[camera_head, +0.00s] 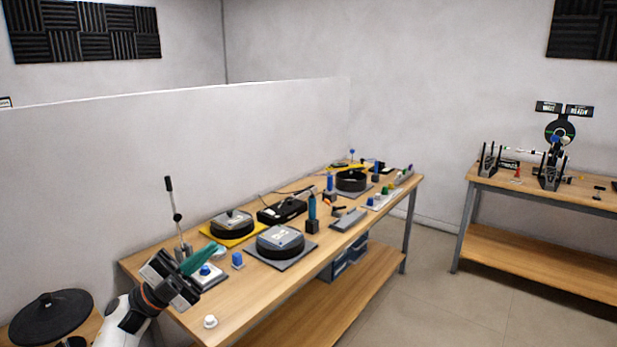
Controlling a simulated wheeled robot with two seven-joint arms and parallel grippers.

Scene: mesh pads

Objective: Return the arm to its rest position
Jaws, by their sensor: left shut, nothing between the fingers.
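My left gripper (203,257) comes in from the lower left on a white and dark arm with an orange-brown ring. It is shut and holds nothing. A teal tapered shape at its front points up and to the right and looks like its closed fingers. It is over the near left end of the long wooden table (190,325), in front of a white pad with a blue knob (206,270). I cannot tell the gap between them. The gripper hides part of that pad and of the table's left corner. My right gripper is out of view.
An upright dark rod (173,205) stands just behind the gripper. A black round pad (50,315) is at lower left. The right floor is clear.

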